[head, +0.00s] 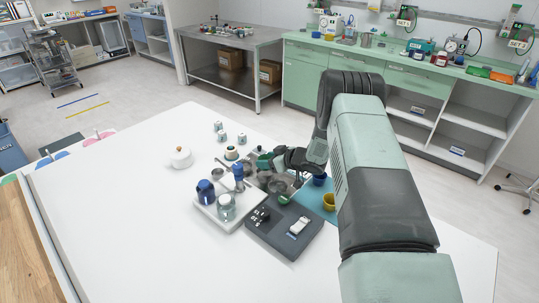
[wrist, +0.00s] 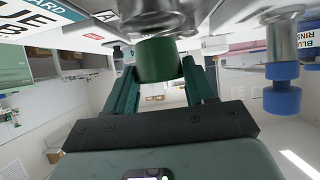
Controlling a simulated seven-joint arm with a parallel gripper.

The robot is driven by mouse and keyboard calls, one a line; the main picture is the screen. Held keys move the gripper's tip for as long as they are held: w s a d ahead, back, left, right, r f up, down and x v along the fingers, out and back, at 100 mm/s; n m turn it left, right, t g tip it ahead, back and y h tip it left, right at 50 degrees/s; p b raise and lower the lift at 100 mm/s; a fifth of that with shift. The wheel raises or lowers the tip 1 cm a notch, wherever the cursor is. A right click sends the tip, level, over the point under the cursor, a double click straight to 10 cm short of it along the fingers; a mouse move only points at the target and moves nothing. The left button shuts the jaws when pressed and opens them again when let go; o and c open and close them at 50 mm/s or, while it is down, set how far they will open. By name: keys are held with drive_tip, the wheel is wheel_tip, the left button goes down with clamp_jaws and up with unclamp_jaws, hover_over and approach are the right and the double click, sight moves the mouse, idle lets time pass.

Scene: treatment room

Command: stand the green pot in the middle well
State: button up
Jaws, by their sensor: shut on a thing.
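The green pot (head: 264,161) is at my gripper (head: 274,160), above the cluster of items in the middle of the white table. In the wrist view, the green pot (wrist: 158,60) sits between the two dark green fingers of my gripper (wrist: 157,73), which is shut on it. A shiny metal part (wrist: 155,14) shows beyond the pot there; I cannot tell whether they touch. Round metal bowls (head: 281,184) lie below and beside my gripper in the head view. My gripper and the pot partly hide this area, and I cannot make out which well is the middle one.
A white tray (head: 207,208) with blue-topped and clear jars stands to the left. A dark grey device (head: 270,232) lies in front. The table's front left is clear.

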drive_tip(key=shift+f, duration=0.95)
drive_tip(key=shift+f, duration=0.55)
idle(0.7)
drive_tip(key=o, duration=0.7)
drive_tip(key=shift+o, duration=0.2)
drive_tip(key=v, duration=1.1)
drive_tip(key=shift+f, duration=0.1)
